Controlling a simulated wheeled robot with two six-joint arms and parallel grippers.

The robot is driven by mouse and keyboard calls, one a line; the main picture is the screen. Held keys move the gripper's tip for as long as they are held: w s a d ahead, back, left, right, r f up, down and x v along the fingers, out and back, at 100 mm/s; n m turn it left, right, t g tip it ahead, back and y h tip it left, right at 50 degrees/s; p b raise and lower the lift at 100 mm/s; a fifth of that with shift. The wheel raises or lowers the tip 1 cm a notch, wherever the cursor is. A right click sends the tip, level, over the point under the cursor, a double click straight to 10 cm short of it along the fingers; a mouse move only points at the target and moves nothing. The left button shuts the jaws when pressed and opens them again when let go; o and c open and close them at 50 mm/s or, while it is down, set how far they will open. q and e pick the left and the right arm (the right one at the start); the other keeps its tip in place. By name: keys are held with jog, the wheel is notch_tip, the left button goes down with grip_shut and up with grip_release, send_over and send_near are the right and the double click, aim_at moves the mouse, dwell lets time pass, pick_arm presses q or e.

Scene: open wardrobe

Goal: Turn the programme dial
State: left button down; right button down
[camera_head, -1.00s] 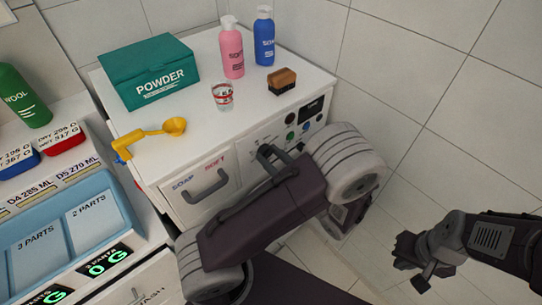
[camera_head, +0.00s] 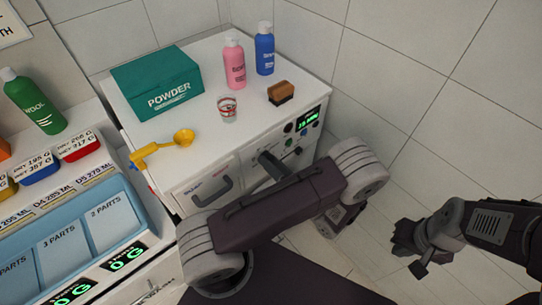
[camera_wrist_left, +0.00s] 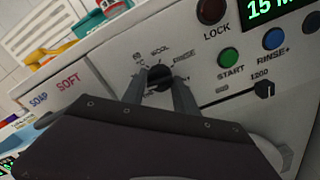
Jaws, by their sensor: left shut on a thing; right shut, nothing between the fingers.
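The programme dial (camera_wrist_left: 159,77) is a dark round knob on the washer's white front panel, with labels around it; WOOL and RINSE can be made out in the left wrist view. My left gripper (camera_wrist_left: 160,84) is shut on the dial, one finger on each side. In the head view my left gripper (camera_head: 270,163) reaches the panel, and my own arm hides much of the front. My right gripper (camera_head: 408,255) is shut and empty, off to the right above the floor.
Right of the dial are a LOCK knob (camera_wrist_left: 211,10), a green START button (camera_wrist_left: 229,57), a blue RINSE+ button (camera_wrist_left: 274,38), a slider (camera_wrist_left: 264,90) and a lit display (camera_wrist_left: 270,8). A drawer handle (camera_head: 212,191) is left. Powder box (camera_head: 158,80), bottles and scoop stand on top.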

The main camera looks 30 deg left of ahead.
pick_arm(q)
jog(key=shift+m+p, duration=2.55)
jog(key=shift+m, duration=3.45)
jog(key=c, duration=0.9)
grip_release()
jog(key=shift+c, duration=0.2)
jog(key=shift+d, duration=0.1)
